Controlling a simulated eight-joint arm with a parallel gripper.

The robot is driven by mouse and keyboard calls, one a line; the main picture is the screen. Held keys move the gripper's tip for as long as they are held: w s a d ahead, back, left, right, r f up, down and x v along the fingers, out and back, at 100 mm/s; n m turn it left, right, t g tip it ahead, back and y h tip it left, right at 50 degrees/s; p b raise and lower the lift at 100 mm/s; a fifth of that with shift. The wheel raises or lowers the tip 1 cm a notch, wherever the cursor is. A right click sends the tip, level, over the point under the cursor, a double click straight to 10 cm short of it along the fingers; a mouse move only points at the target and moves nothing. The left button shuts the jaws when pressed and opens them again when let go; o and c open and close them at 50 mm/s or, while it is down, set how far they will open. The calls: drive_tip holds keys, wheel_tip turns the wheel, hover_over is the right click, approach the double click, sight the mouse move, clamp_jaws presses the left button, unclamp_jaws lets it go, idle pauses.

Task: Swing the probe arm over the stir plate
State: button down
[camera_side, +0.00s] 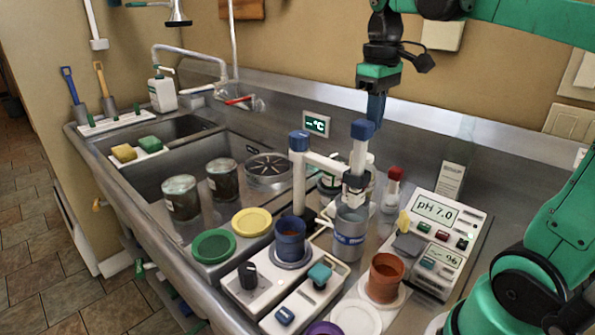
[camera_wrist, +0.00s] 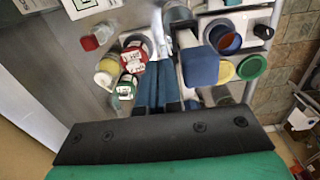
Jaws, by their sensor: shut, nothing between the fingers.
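The probe arm is a white bar (camera_side: 325,164) running from a blue-capped post (camera_side: 299,165) to a blue-capped upright holder (camera_side: 359,155). The holder end stands over a grey beaker with a blue label (camera_side: 350,240). The stir plate looks to be the white unit with a dark knob (camera_side: 265,282), left of that beaker; a blue cup (camera_side: 290,243) stands on its round pad. My gripper (camera_side: 375,115) is shut and empty, fingers down, just behind the holder's blue cap. In the wrist view my fingers (camera_wrist: 158,80) lie beside a blue cap (camera_wrist: 201,66); contact is unclear.
A pH meter (camera_side: 435,215) and a red-capped bottle (camera_side: 392,195) stand right of the beaker. An orange-brown cup (camera_side: 384,280) is in front. Green (camera_side: 213,246) and yellow (camera_side: 252,222) lids lie left of the stir plate. The sink (camera_side: 165,165) holds jars.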

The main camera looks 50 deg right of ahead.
drive_tip(key=shift+s+a, duration=0.25)
drive_tip(key=shift+a, duration=1.1)
drive_tip(key=a, duration=0.3)
drive_tip(key=shift+w, duration=0.1)
drive_tip(key=shift+w+a, duration=0.25)
drive_tip(key=shift+a, duration=0.55)
drive_tip(key=shift+w+a, duration=0.25)
drive_tip(key=shift+a, duration=0.55)
